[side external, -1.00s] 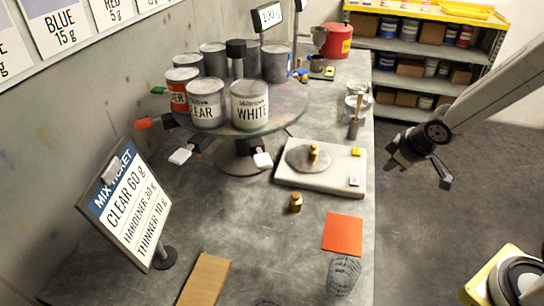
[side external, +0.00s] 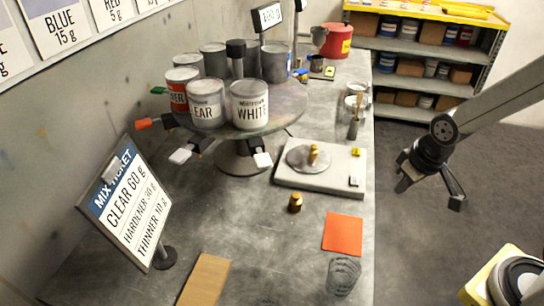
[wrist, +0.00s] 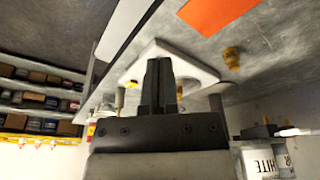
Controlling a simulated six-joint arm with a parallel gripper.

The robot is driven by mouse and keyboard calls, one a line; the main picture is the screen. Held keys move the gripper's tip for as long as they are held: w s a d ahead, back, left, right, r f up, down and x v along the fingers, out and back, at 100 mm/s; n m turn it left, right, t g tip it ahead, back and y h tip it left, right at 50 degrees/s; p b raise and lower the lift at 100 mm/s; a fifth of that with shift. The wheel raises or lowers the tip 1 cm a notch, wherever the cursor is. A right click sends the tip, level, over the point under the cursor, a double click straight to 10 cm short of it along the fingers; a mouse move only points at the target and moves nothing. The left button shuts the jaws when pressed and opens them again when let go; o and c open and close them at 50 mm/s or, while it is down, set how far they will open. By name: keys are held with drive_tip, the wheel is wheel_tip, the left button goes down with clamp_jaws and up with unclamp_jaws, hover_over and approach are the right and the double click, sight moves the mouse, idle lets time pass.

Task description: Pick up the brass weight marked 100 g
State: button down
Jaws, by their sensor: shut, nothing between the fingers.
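Two small brass weights show in the side view. One weight (side external: 295,203) stands on the grey bench in front of the scale; it also shows in the wrist view (wrist: 232,57). The other weight (side external: 313,153) stands on the round pan of the white scale (side external: 290,178). Their markings are too small to read. My gripper (wrist: 160,75) is shut and empty. In the side view it hangs off the right edge of the bench, to the right of the scale and apart from both weights. In the wrist view its fingers hide part of the scale.
A carousel (side external: 285,113) of paint cans stands at the back left. A mix ticket sign (side external: 128,205), an orange card (side external: 343,232), a clear cup (side external: 342,277) and a wooden strip (side external: 205,280) are nearer. A cup with a stick (side external: 354,128) stands behind the scale. Bench around the front weight is clear.

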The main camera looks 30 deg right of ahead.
drive_tip(key=shift+c, duration=1.4)
unclamp_jaws()
